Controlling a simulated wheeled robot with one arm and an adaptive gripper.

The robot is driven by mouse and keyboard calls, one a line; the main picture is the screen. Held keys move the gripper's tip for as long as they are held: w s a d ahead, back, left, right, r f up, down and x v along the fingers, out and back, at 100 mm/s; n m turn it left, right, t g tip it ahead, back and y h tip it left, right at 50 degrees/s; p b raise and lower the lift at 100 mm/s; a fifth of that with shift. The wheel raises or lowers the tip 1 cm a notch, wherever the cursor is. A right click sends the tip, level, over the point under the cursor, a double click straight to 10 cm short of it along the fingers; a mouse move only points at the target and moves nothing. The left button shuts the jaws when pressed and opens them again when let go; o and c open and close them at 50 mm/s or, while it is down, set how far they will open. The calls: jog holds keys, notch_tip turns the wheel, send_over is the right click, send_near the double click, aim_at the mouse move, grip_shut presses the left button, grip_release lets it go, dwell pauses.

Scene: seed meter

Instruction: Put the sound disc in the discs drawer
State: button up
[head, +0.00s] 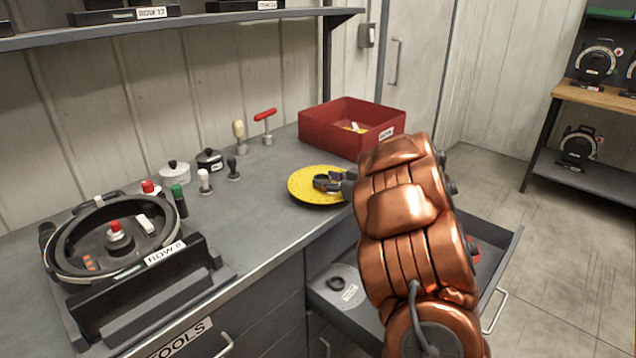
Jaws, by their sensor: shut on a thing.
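A round yellow disc (308,194) with small holes is at the bench's front edge, in the middle of the head view. My gripper (329,183) is shut on it at its knob-like dark centre, coming in from the right. The disc looks about level; I cannot tell whether it touches the bench top or hangs just above it. An open grey drawer (345,312) is below and to the right of the disc. A small dark ring and a pale label lie at its left end. My copper arm hides much of the drawer.
A red bin (340,125) stands at the back of the bench (262,213). Several knobs and small tools stand along the wall.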

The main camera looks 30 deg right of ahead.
jog(key=shift+f+p+x, duration=0.15)
jog(key=shift+p+x, duration=0.1)
jog(key=shift+x, duration=0.55)
jog(key=shift+f+p+x, duration=0.15)
jog(key=shift+p+x, duration=0.05)
jog(key=shift+x, duration=0.6)
jog(key=shift+w+f, duration=0.35)
jog(key=shift+f, duration=0.05)
jog(key=shift+a+f, duration=0.1)
jog(key=o, duration=1.2)
jog(key=shift+f, duration=0.1)
jog(key=shift+o, duration=0.2)
jog(key=shift+f+b, duration=0.2)
jog(key=shift+b, duration=0.3)
jog(key=v, duration=0.6)
jog(key=shift+s+d+f, duration=0.1)
jog(key=shift+s+d, duration=0.15)
jog(key=shift+d, duration=0.05)
jog(key=shift+s+d, duration=0.1)
jog(key=shift+s, duration=0.55)
jog(key=shift+r, duration=0.2)
